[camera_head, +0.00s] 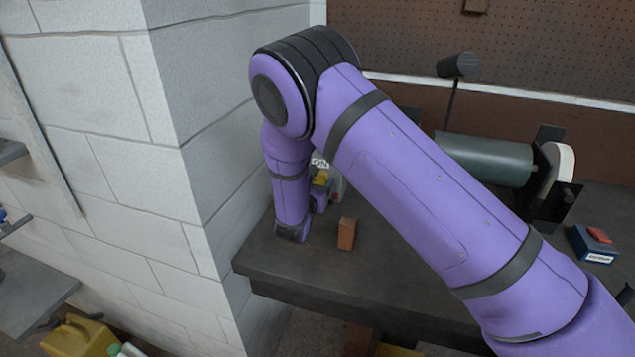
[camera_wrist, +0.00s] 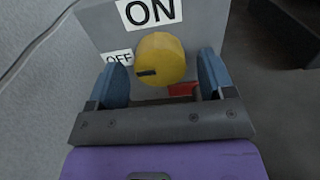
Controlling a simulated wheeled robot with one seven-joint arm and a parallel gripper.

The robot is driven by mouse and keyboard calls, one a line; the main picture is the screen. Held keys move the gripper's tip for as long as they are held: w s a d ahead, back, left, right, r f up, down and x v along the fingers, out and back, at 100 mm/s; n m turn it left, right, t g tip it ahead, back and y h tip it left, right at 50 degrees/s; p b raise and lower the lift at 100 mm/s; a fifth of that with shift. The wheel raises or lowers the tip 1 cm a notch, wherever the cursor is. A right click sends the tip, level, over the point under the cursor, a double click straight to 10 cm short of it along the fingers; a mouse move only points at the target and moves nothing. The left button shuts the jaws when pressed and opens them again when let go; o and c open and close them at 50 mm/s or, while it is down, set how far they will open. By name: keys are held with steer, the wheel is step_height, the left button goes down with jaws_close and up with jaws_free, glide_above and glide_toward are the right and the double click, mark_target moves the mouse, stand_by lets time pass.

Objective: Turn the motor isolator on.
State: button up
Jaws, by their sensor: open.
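The motor isolator is a grey box (camera_wrist: 95,25) with an ON label (camera_wrist: 150,10) at the top and an OFF label (camera_wrist: 119,57) on the left in the wrist view. Its round yellow knob (camera_wrist: 163,52) has a dark mark on the lower left, on the OFF side. My gripper (camera_wrist: 163,74) is open, with one blue finger on each side of the knob; I cannot tell whether either touches it. In the head view the ON label (camera_head: 320,160) and yellow knob (camera_head: 320,179) show behind my arm.
A pale block wall (camera_head: 160,130) stands close to my arm on the left. A small brown block (camera_head: 347,234) is on the dark bench (camera_head: 300,268). A green motor (camera_head: 485,158) with a pale wheel and a blue box (camera_head: 592,245) with a red top are to the right.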

steer(key=shift+w+d, duration=0.2)
steer(key=shift+w, duration=0.25)
steer(key=c, duration=0.9)
